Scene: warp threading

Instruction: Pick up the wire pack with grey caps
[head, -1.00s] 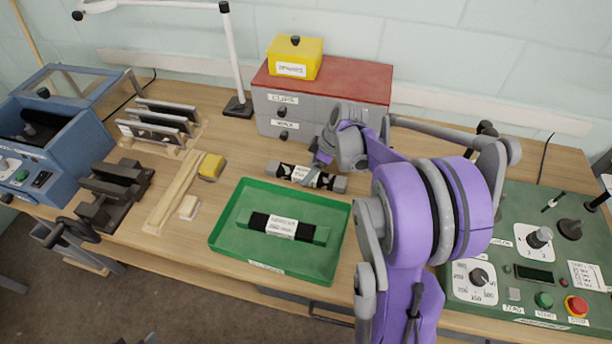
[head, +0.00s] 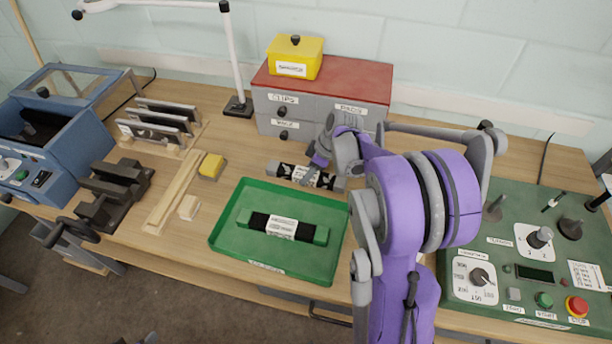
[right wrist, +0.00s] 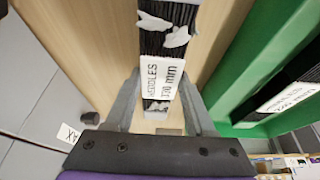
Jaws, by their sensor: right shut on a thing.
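The wire pack with grey caps (head: 288,172) is a dark bundle with a white label, lying on the bench behind the green tray. My right gripper (head: 314,172) is over its middle, reaching down from the right arm. In the right wrist view, the fingers of the right gripper (right wrist: 160,88) stand on both sides of the pack (right wrist: 165,42), shut on it beside its white label. The pack shows no clear lift off the bench. A similar pack with green caps (head: 258,222) lies in the tray. My left gripper is not in view.
The green tray (head: 225,240) is just in front of the grey-capped pack. A grey drawer box with a red top (head: 345,82) stands behind it. A yellow sponge-like block (head: 211,167) lies to the left. A green control panel (head: 525,215) is at the right.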

